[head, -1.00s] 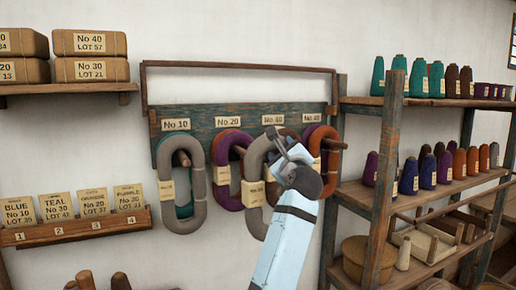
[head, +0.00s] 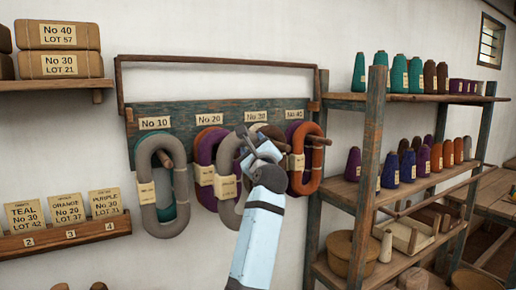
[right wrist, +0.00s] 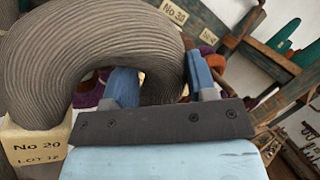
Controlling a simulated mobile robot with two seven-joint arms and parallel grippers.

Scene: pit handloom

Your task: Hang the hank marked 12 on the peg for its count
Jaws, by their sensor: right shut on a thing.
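My right gripper (head: 250,150) is shut on the upper part of a grey hank (head: 229,180). The hank hangs in front of the peg board (head: 190,116), between the No 20 label (head: 209,119) and the No 30 label (head: 256,116). In the right wrist view the grey hank (right wrist: 90,45) fills the left, with the blue fingers (right wrist: 160,85) at its coil. Its cream tag (right wrist: 38,145) reads No 20 and a lot number that looks like 12. A purple hank (head: 203,160) hangs under No 20, partly hidden by the held hank. My left gripper is not in view.
A grey hank (head: 181,190) with teal behind hangs under No 10. A cone shelf (head: 420,97) stands close right. A card rack (head: 65,236) is lower left.

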